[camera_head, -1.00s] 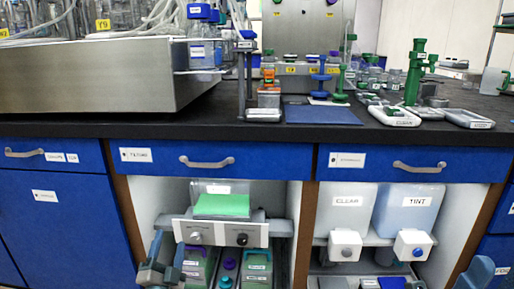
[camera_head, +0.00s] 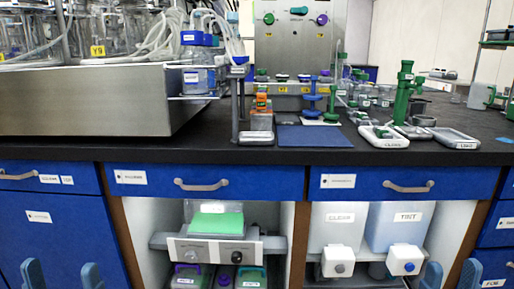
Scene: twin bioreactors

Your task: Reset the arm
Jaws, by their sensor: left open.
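My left gripper (camera_head: 62,276) shows at the bottom left edge. Its two blue fingers stand wide apart in front of the blue cabinet (camera_head: 60,235), with nothing between them. My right gripper (camera_head: 450,275) shows at the bottom right edge. Its two blue fingers point up with a gap between them, and I see nothing held. The rest of both arms is below the picture.
The black bench (camera_head: 240,152) carries a steel housing (camera_head: 90,100), a blue mat (camera_head: 312,137), green stands and small trays. Below are blue drawers with grey handles (camera_head: 202,185). Open bays hold the CLEAR (camera_head: 340,218) and TINT (camera_head: 408,218) tanks and a knobbed unit (camera_head: 212,250).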

